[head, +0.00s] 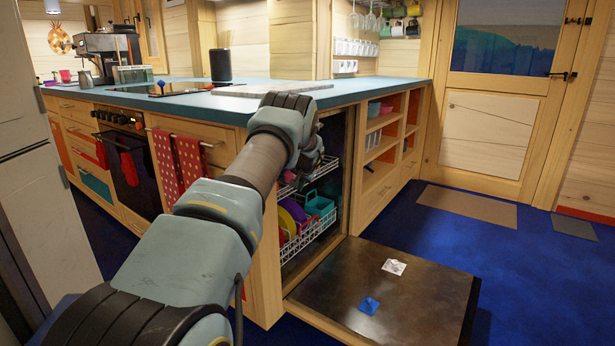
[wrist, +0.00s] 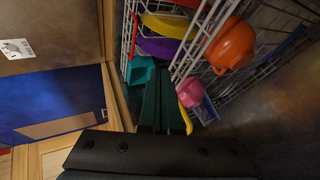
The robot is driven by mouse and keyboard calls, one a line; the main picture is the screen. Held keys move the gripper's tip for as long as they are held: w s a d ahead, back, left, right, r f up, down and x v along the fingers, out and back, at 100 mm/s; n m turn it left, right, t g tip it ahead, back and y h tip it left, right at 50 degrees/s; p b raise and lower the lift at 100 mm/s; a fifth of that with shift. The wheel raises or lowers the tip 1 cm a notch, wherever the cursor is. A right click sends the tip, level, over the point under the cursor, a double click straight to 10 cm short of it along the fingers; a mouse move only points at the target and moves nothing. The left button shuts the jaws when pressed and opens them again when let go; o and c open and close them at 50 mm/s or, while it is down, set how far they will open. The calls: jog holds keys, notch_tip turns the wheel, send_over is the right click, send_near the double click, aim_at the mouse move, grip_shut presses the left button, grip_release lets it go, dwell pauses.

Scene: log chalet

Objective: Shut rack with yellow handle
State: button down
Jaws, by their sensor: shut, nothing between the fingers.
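The lower rack (head: 312,235) holds colourful plates and a teal container (head: 319,205). A red strip runs along one rack edge in the wrist view. A yellow piece (wrist: 184,94) shows beside my fingers; I cannot tell whether it is a handle. My gripper (wrist: 162,85) is shut and empty, close to the racks. In the head view my arm hides most of it.
The dishwasher door (head: 388,290) lies open and flat, low over the blue floor, with a white and a blue packet on it. The counter (head: 400,88) is above the racks. Open shelves (head: 380,150) stand to the right.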

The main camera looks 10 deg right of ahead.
jog(key=a+v, duration=0.1)
jog(key=v, duration=0.9)
jog(key=s+a+r+n+g, duration=0.1)
jog(key=s+a+r+n, duration=0.1)
jog(key=s+a, duration=0.45)
jog(key=s+a+r+n+g, duration=0.15)
jog(key=s+a, duration=0.25)
jog(key=s, duration=0.6)
jog(key=s+a+r+n+g+h, duration=0.1)
jog(key=s+a+g, duration=0.15)
jog(key=s, duration=1.15)
jog(key=s+a+n+g, duration=0.15)
jog(key=s+a, duration=0.25)
jog(key=s, duration=0.9)
notch_tip(320, 180, up, 23)
jog(key=s+p, duration=0.1)
jog(key=p, duration=2.2)
jog(key=shift+s+t, duration=0.2)
jog(key=shift+t, duration=0.15)
jog(key=shift+f, duration=0.15)
